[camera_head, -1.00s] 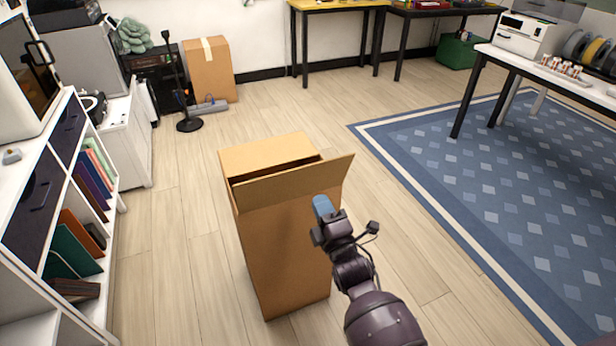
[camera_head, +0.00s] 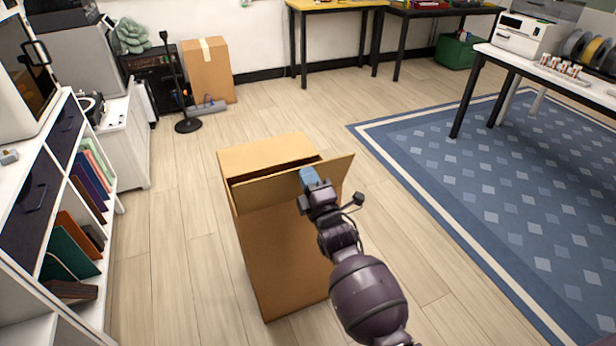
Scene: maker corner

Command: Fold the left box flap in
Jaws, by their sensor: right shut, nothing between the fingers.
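A tall brown cardboard box (camera_head: 275,255) stands on the floor in the middle of the view. One flap on its near side (camera_head: 265,194) stands up and leans outward, sticking out past the box's right edge. A far top panel (camera_head: 262,152) lies roughly flat over the opening, with a dark gap between it and the near flap. My right gripper (camera_head: 307,178), with blue fingertips, is shut and empty. It is in front of the near flap's outer face, close to its upper edge; I cannot tell whether it touches. My left gripper is not in view.
A white shelf (camera_head: 60,310) with books stands at the left. A blue rug (camera_head: 480,190) and a white table (camera_head: 535,70) are at the right. A taped box (camera_head: 208,75) stands by the back wall. Floor around the box is clear.

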